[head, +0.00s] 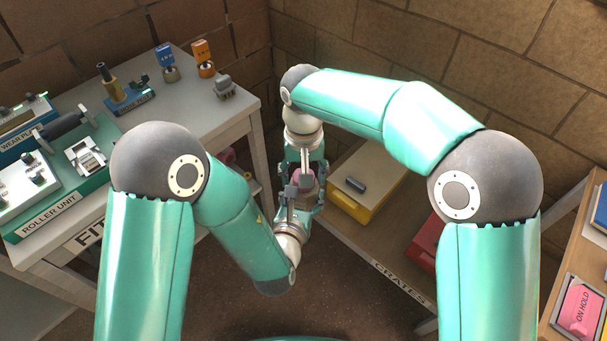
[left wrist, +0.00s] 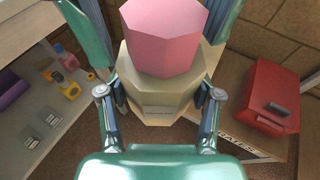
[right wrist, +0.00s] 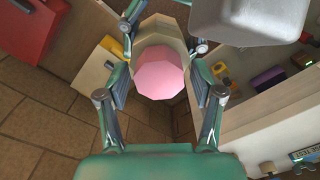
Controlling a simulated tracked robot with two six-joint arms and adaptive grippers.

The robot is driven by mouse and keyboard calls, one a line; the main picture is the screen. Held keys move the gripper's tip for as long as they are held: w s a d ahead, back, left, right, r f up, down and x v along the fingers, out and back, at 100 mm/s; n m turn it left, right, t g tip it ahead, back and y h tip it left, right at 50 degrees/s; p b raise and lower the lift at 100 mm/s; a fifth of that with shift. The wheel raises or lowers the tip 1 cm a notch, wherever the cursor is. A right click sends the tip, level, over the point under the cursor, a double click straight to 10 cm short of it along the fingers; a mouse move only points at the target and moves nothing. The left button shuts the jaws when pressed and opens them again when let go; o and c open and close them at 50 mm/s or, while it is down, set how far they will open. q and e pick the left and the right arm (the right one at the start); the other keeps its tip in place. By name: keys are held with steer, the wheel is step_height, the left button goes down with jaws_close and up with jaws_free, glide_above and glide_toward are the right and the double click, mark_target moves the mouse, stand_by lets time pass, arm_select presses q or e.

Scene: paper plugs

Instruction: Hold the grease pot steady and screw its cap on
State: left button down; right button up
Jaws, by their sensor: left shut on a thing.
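The grease pot (left wrist: 160,108) is a beige faceted body with a label. My left gripper (left wrist: 160,100) is shut on its sides. The pink faceted cap (left wrist: 165,38) is on top of the pot, overlapping its upper rim in the left wrist view; whether its thread is engaged cannot be seen. The cap also shows in the right wrist view (right wrist: 160,75). My right gripper (right wrist: 160,95) is open, with its fingers on either side of the cap and visible gaps between. In the head view the arms and fingers hide most of the pot and cap.
A white bench (head: 225,122) at left carries a roller unit (head: 55,195) and small fittings. A lower wooden table (head: 365,230) at right holds a yellow box (head: 350,207) and a red box (head: 425,240). Brick walls stand close behind.

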steer(key=shift+s+r, duration=0.1)
steer(key=shift+r, duration=2.15)
steer(key=shift+c, duration=0.3)
steer(key=shift+d+n, duration=0.1)
steer(key=shift+n, duration=1)
steer(key=n, duration=0.1)
steer(key=r+n, duration=0.1)
steer(key=n, duration=0.1)
steer(key=shift+s+d, duration=0.1)
steer(key=r+n, duration=0.1)
steer(key=n, duration=0.2)
steer(key=shift+r, duration=0.35)
steer(key=shift+a+r, duration=0.2)
steer(key=shift+r, duration=0.2)
